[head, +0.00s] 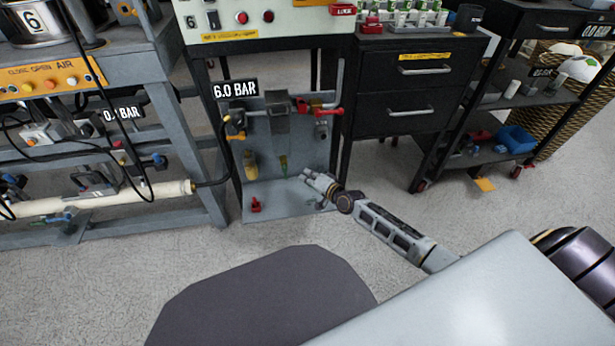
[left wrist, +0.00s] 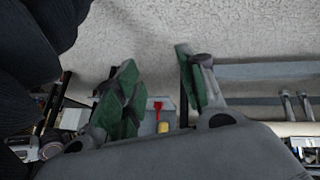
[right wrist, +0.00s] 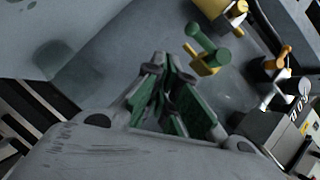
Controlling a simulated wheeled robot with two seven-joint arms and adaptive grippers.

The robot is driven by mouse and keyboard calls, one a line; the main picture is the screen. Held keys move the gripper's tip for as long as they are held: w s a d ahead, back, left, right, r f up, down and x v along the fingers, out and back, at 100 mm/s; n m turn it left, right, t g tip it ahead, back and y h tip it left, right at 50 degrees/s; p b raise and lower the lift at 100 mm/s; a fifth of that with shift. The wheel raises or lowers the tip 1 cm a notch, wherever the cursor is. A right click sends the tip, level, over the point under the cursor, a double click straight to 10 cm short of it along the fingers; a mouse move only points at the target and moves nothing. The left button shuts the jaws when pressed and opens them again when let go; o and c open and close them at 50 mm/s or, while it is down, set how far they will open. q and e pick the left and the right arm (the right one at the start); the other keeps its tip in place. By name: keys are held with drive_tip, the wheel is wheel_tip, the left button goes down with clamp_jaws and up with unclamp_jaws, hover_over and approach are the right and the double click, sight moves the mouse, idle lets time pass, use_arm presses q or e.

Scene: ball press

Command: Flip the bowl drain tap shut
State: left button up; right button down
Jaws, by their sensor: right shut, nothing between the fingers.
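A small tap with a green handle and yellow body (right wrist: 207,52) stands on the grey panel in the right wrist view. In the head view its green handle (head: 283,163) shows low on the panel under the 6.0 BAR sign. No label marks it, so I cannot tell if it is the bowl drain tap. My right gripper (head: 313,180) is shut and empty, low at the panel's right side. In the right wrist view its fingers (right wrist: 168,85) are close to the green handle, apparently apart from it. My left gripper (left wrist: 155,85) is open and empty, out of the head view.
A yellow-and-black valve (head: 235,127) and a red-handled valve (head: 321,109) sit higher on the panel. A yellow part (head: 250,164) and a red part (head: 256,205) are lower left. A black drawer cabinet (head: 408,115) stands right; a pipe bench (head: 205,180) stands left. The front floor is open.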

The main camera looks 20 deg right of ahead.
use_arm(q)
drive_tip(key=shift+m+g+y, duration=0.3)
drive_tip(key=shift+g, duration=0.2)
drive_tip(key=shift+s+a+r+p, duration=0.15)
drive_tip(key=shift+r+p, duration=0.25)
drive_tip(key=shift+r, duration=0.5)
drive_tip(key=shift+w+a+r+p, duration=0.1)
drive_tip(key=shift+a+r+p, duration=0.1)
drive_tip(key=shift+r+p, duration=0.45)
drive_tip(key=shift+s+a+r+p, duration=0.1)
drive_tip(key=shift+a+r+p, duration=0.1)
drive_tip(key=shift+r, duration=0.9)
use_arm(e)
drive_tip(key=s+d, duration=0.3)
drive_tip(key=s, duration=0.6)
drive_tip(key=shift+s+d+r, duration=0.15)
drive_tip(key=shift+s+d, duration=0.1)
use_arm(q)
drive_tip(key=shift+s+f, duration=0.1)
drive_tip(key=shift+f, duration=0.05)
